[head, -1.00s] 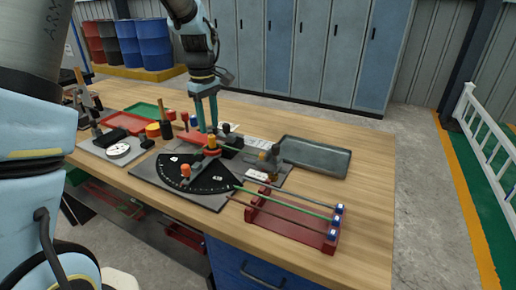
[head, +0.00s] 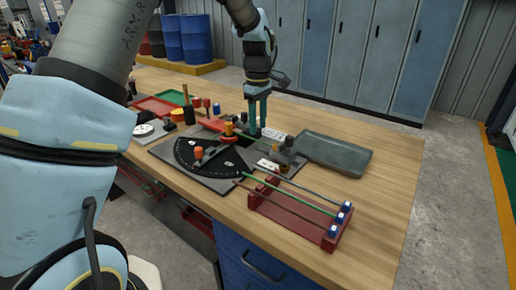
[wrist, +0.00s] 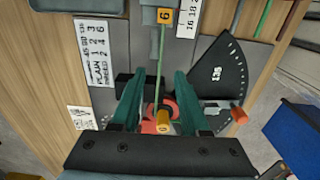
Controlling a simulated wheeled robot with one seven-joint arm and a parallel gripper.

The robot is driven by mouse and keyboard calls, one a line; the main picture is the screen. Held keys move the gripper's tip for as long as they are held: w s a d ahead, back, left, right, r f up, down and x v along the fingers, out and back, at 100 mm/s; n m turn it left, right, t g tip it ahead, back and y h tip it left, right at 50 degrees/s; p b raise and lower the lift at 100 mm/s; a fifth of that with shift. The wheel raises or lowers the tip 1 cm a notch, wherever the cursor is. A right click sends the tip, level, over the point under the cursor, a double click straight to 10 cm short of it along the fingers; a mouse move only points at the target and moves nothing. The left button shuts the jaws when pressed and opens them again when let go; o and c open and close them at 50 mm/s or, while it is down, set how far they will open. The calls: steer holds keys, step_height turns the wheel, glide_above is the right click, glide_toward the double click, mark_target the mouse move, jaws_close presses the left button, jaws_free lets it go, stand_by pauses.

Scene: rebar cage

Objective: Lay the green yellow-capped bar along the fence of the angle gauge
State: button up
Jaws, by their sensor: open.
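The angle gauge (head: 208,160) is a black fan-shaped plate on a grey base; its fan (wrist: 222,72) also shows in the wrist view, marked 135. A thin green bar (wrist: 159,62) runs in the wrist view from a block marked 6 toward a yellow cap (wrist: 163,128) beside a red round part. My gripper (wrist: 158,77) is open, with one finger on each side of this bar and apart from it. In the head view my gripper (head: 257,130) points down behind the gauge. I cannot clearly tell which edge is the fence, nor whether the bar touches it.
An orange knob (head: 198,153) stands on the gauge. Bare tabletop (head: 385,190) lies at the right.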

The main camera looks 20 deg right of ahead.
step_height(320, 180, down, 5)
steer(key=shift+w+r+b, duration=0.1)
steer(key=shift+b, duration=0.75)
steer(key=shift+c, duration=1)
steer(key=c, duration=0.5)
jaws_close()
steer(key=shift+w+d+r+p, duration=0.15)
steer(key=shift+w+p, duration=0.1)
steer(key=shift+p, duration=0.15)
step_height(320, 180, up, 7)
steer(key=p, duration=0.5)
steer(key=shift+r, duration=0.2)
